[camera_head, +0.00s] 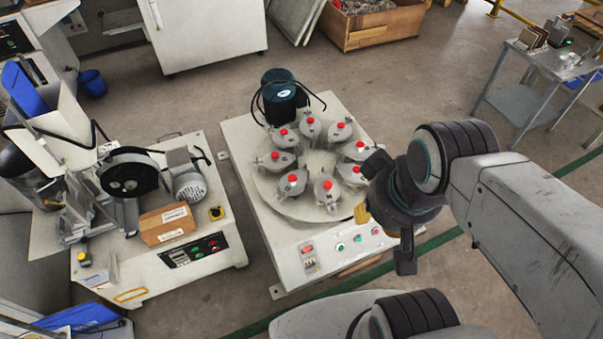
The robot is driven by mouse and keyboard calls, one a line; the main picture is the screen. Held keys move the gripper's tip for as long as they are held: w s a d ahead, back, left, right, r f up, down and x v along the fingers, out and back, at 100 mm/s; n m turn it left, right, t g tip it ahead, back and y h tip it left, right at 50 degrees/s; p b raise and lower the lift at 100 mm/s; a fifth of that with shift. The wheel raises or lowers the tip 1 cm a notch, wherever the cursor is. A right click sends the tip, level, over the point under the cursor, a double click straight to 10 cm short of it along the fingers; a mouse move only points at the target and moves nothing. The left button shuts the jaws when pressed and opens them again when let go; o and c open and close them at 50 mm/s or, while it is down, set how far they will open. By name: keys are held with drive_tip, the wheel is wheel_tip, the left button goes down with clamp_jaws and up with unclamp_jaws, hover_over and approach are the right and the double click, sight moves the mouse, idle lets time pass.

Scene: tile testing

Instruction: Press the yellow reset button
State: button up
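My gripper (388,213) hangs at the right edge of the round-table machine (240,150), with its two dark fingers spread apart and nothing seen between them. A small yellow patch (362,213) shows beside the gripper; I cannot tell whether it is a button or part of the gripper. No reset label is readable. My gripper partly hides the round-table machine's right side.
Several grey, red-topped parts (292,183) ring the turntable (310,212). The front panel has a red switch (307,248) and a green button (340,247). A cardboard box (167,224) sits on the left machine. A metal table (520,102) stands back right; floor between is clear.

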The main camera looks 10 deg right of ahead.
clamp_jaws()
idle(1.3)
